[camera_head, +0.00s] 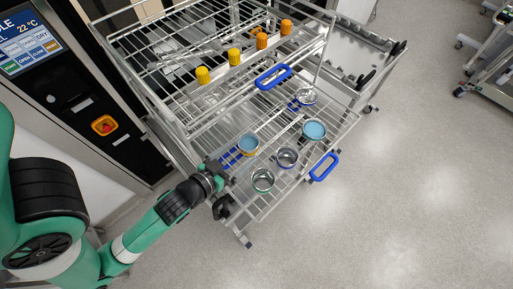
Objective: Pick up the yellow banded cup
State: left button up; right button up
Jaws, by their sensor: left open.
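The yellow banded cup (248,150) stands on the lower wire rack, with a light blue inside and a yellowish band low on its side. My left gripper (226,187) is open at the rack's front left edge, in front and to the left of the cup. It is apart from the cup, and its jaws look empty. My right gripper is not in view.
A green banded cup (263,181), a dark blue cup (287,158), a light blue filled cup (314,131) and a metal bowl (307,96) share the rack. Blue handles (324,167) mark the rack's edge. Orange and yellow caps (234,57) line the upper rack.

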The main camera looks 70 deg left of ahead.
aim_at(254, 141)
pick_arm(q)
jog(key=s, duration=0.1)
jog(key=s+f+g, duration=0.1)
jog(key=s, duration=0.1)
jog(key=shift+f, duration=0.3)
jog(key=shift+s+p, duration=0.15)
jog(key=shift+p, duration=0.25)
jog(key=shift+a+f+n+g, duration=0.1)
jog(key=shift+n+g, duration=0.2)
jog(key=x, duration=1.1)
jog(key=shift+w+a, duration=0.2)
jog(key=shift+w, duration=0.1)
jog(key=shift+c, duration=0.3)
